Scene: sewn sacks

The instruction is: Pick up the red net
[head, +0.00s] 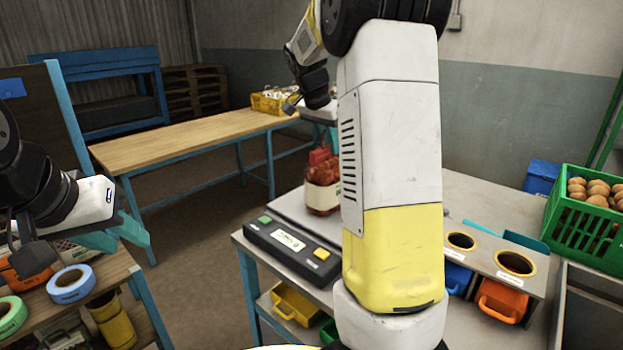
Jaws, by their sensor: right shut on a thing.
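The red net (322,193) is a small red sack with a pale label band and a bunched red top. It stands upright at the far left end of the grey workbench, partly hidden by my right arm. My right gripper (312,92) is above it with a visible gap. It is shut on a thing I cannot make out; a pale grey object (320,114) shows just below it. My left gripper (28,250) is at the far left, over the shelf with tape rolls; its fingers are too unclear to judge.
A dark control box (291,248) with green and yellow buttons sits in front of the net. A green crate (580,225) of round brown items stands at the right. A long wooden table (190,140) and a yellow crate (268,104) are behind. Blue (72,284) and green tape rolls lie left.

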